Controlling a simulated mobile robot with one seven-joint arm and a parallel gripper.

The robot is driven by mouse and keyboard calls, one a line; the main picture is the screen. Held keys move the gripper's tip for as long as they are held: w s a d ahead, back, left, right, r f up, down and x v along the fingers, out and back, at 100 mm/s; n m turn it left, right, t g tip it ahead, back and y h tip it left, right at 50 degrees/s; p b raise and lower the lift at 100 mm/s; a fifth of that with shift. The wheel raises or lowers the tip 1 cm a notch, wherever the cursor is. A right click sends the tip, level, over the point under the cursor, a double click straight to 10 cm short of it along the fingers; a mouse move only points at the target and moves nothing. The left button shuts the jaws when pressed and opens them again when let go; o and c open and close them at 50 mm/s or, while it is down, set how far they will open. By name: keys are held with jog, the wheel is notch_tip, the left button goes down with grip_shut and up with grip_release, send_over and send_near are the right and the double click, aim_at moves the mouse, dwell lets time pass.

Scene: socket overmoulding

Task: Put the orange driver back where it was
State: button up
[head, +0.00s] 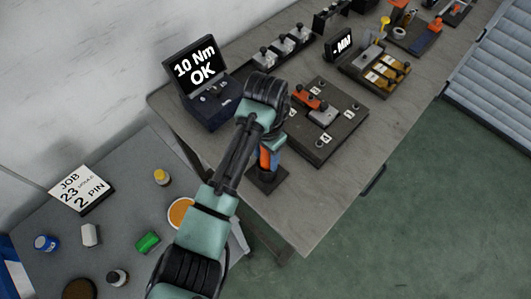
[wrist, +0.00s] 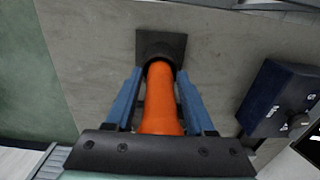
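The orange driver (wrist: 161,100) stands with its far end at a dark square holder (wrist: 172,47) on the grey bench. In the head view the orange handle (head: 265,158) shows just under my wrist, above the holder's base (head: 267,181). My gripper (wrist: 159,72) reaches down around the handle, with one blue finger on each side. Narrow gaps show between the fingertips and the handle, so the gripper looks open. The driver's tip is hidden by its handle and the holder. How deep it sits cannot be seen.
A torque display reading "10 Nm OK" (head: 196,66) stands left of my gripper; its dark box (wrist: 282,97) is at the right in the wrist view. A dark fixture plate (head: 345,135) with orange and grey parts lies to the right. The bench front by the holder is clear.

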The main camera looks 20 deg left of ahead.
jog(key=shift+o, duration=1)
notch_tip(320, 180, up, 12)
jog(key=p, duration=0.3)
jog(key=shift+r, duration=0.25)
